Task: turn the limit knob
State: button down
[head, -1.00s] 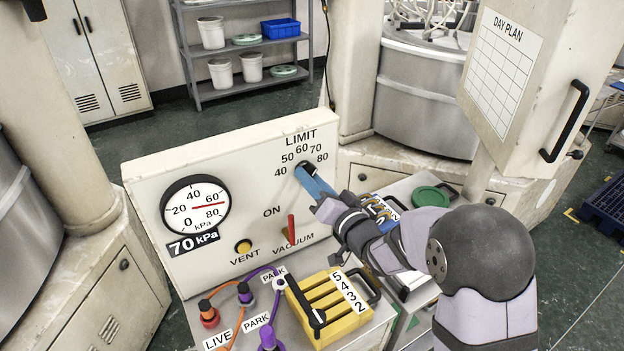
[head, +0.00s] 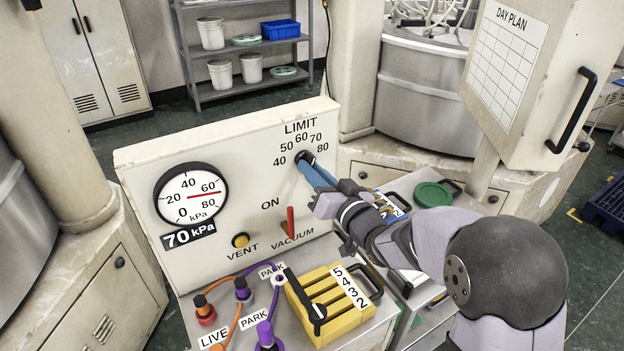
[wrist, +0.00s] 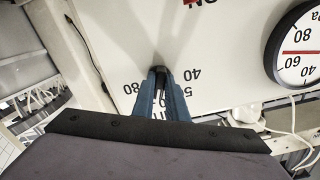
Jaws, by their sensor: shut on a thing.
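The limit knob (head: 303,157) is a small black knob under the word LIMIT on the cream panel (head: 140,200), with a scale from 40 to 80 around it. My gripper (head: 306,163) has its blue fingers shut on the knob from the front right. In the wrist view the knob (wrist: 158,70) sits between the tips of the two blue fingers, and the panel appears upside down. The fingers hide part of the knob, so I cannot tell where its pointer stands.
Below the knob are a red vacuum lever (head: 291,222) and a yellow vent button (head: 241,240). A yellow slotted block (head: 328,300), hose plugs and orange and purple hoses stand on the bench in front. A green round lid (head: 433,194) lies to the right.

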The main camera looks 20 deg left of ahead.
jog(key=shift+n+b, duration=2.2)
jog(key=c, duration=1.8)
grip_release()
jog(key=shift+o, duration=0.2)
jog(key=shift+d, duration=0.1)
jog(key=b+v, duration=0.2)
jog(key=v, duration=0.5)
jog(key=shift+s+d, duration=0.1)
